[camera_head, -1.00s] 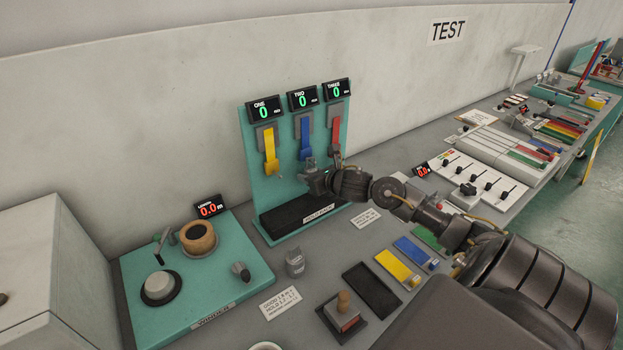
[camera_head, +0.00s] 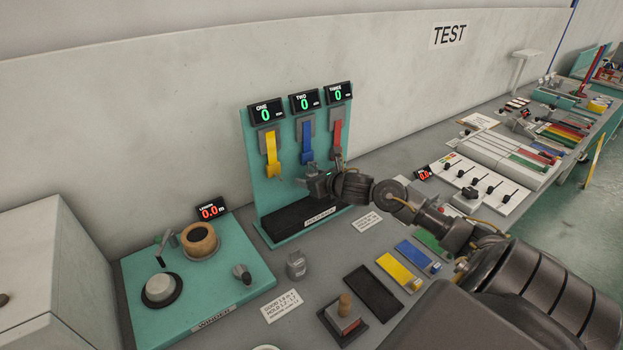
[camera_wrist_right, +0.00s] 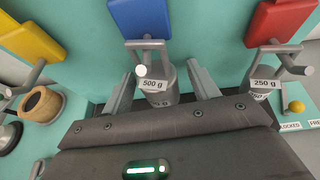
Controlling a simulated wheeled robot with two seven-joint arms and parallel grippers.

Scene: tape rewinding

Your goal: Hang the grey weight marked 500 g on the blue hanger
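The grey weight marked 500 g (camera_wrist_right: 158,88) is upright between the two fingers of my right gripper (camera_wrist_right: 162,92). Gaps show on both sides of it in the wrist view, so the fingers are open around it. The blue hanger (camera_head: 306,145) is directly above; in the wrist view its blue block (camera_wrist_right: 141,18) has a grey hook (camera_wrist_right: 148,44) in front of the weight's top. I cannot tell whether the weight's loop bears on the hook. In the head view my right gripper (camera_head: 317,184) is just below the blue hanger. My left gripper is out of view.
Yellow (camera_head: 271,150) and red (camera_head: 337,137) hangers flank the blue one. A weight marked 250 g (camera_wrist_right: 263,86) is below the red hook. Displays ONE, TWO and THREE read 0. A black tray (camera_head: 285,222) lies below. Another grey weight (camera_head: 296,266) stands beside the winder board (camera_head: 205,305).

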